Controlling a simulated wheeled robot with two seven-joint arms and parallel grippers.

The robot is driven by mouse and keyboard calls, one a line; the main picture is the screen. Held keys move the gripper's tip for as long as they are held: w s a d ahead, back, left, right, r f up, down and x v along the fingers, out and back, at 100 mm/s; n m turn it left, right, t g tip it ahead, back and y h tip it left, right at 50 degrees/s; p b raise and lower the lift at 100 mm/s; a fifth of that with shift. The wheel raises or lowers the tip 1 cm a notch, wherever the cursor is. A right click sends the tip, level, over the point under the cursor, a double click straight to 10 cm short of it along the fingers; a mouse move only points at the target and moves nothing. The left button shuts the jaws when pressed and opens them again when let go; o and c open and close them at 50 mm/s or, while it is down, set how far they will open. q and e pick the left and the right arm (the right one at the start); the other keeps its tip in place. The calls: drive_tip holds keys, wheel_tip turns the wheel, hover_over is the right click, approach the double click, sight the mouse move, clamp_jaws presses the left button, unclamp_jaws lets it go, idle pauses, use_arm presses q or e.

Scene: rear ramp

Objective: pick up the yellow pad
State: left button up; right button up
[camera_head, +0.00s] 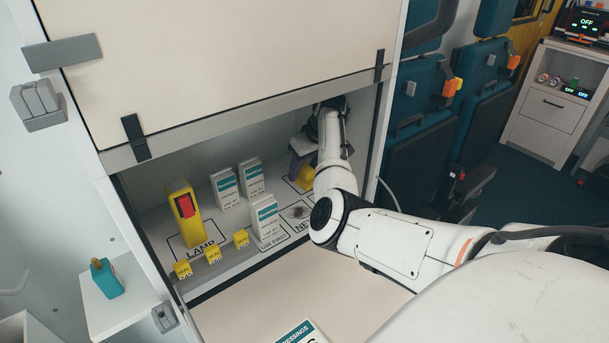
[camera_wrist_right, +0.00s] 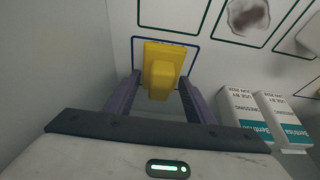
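The yellow pad (camera_wrist_right: 165,56) lies inside a blue outlined rectangle on the shelf floor. In the head view the yellow pad (camera_head: 306,179) is partly hidden by my right arm, at the right end of the shelf compartment. My right gripper (camera_wrist_right: 160,84) has its two purple fingers apart, one on each side of the pad's raised yellow block, with gaps showing on both sides. In the head view the right gripper (camera_head: 298,163) is mostly hidden by its own arm. I cannot tell how far the fingertips are above the shelf. My left gripper is not in view.
White-and-teal boxes (camera_head: 268,216) stand in the middle of the shelf, near the gripper in the wrist view (camera_wrist_right: 258,115). A yellow lamp (camera_head: 182,215) stands left. Small yellow tags (camera_head: 213,254) line the front edge. A raised door panel (camera_head: 230,60) hangs above the compartment.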

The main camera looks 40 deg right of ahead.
drive_tip(key=c, duration=0.5)
drive_tip(key=shift+c, duration=0.2)
drive_tip(key=shift+r, duration=0.1)
drive_tip(key=shift+r, duration=0.7)
drive_tip(key=t, duration=0.1)
drive_tip(key=s+t, duration=0.1)
drive_tip(key=t, duration=0.1)
drive_tip(key=shift+s+a+f+h+b, duration=0.1)
drive_tip(key=shift+s+f+h+b, duration=0.05)
drive_tip(key=shift+f+h+b, duration=0.2)
drive_tip(key=r, duration=0.2)
drive_tip(key=s+r, duration=0.1)
drive_tip(key=r, duration=0.1)
drive_tip(key=s+r, duration=0.1)
drive_tip(key=r, duration=0.1)
drive_tip(key=shift+s+a+r+p, duration=0.1)
drive_tip(key=shift+s+r+p, duration=0.1)
drive_tip(key=shift+p, duration=0.15)
drive_tip(key=s+a+r+g+p, duration=0.1)
drive_tip(key=s+p, duration=0.2)
drive_tip(key=s, duration=0.7)
drive_tip(key=s+a+r+g+p, duration=0.1)
drive_tip(key=s+g+p, duration=0.1)
drive_tip(key=s, duration=0.8)
drive_tip(key=shift+a+p, duration=0.15)
drive_tip(key=shift+p, duration=0.75)
